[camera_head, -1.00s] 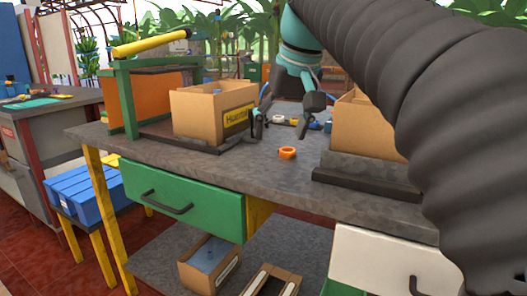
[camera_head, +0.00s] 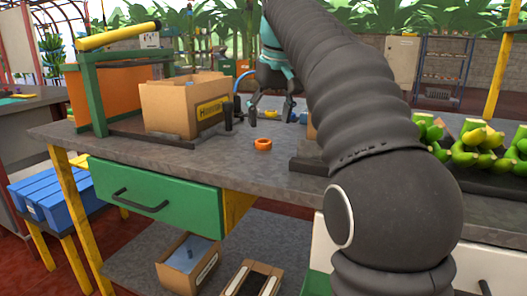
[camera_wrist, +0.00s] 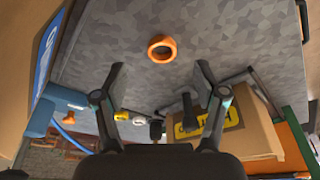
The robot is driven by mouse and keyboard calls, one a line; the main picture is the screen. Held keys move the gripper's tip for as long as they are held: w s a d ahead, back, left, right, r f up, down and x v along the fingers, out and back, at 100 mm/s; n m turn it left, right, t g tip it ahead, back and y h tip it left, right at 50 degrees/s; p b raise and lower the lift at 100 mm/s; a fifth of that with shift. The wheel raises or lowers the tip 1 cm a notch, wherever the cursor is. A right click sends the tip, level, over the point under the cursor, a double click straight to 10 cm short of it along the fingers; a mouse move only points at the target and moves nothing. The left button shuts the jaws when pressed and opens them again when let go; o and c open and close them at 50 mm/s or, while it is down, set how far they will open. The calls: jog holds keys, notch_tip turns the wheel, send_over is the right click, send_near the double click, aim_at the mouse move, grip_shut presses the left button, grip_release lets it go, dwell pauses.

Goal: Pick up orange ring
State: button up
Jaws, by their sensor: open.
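The orange ring (camera_head: 263,144) lies flat on the grey workbench (camera_head: 190,160), between the cardboard box and the dark raised block. It also shows in the wrist view (camera_wrist: 162,48), at the upper middle, beyond the fingertips. My gripper (camera_head: 271,112) hangs over the back part of the bench, behind the ring in the head view. In the wrist view my gripper (camera_wrist: 158,80) has its two fingers spread apart with nothing between them. The ring is apart from both fingers.
A cardboard box (camera_head: 182,105) with a yellow label stands left of the ring. Green bananas (camera_head: 470,145) lie at the right. Small items, including a yellow one (camera_head: 271,114), sit at the back. Bench around the ring is clear.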

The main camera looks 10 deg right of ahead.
aim_at(264, 149)
jog(key=shift+w+a+b+x, duration=0.15)
jog(key=shift+b+x, duration=0.15)
jog(key=shift+x, duration=0.8)
jog(key=shift+w+b+x, duration=0.15)
jog(key=shift+b+x, duration=0.15)
jog(key=shift+x, duration=0.75)
jog(key=shift+w+a+b+x, duration=0.1)
jog(key=shift+b+x, duration=0.2)
jog(key=shift+x, duration=0.8)
jog(key=shift+r, duration=0.15)
jog(key=c, duration=0.9)
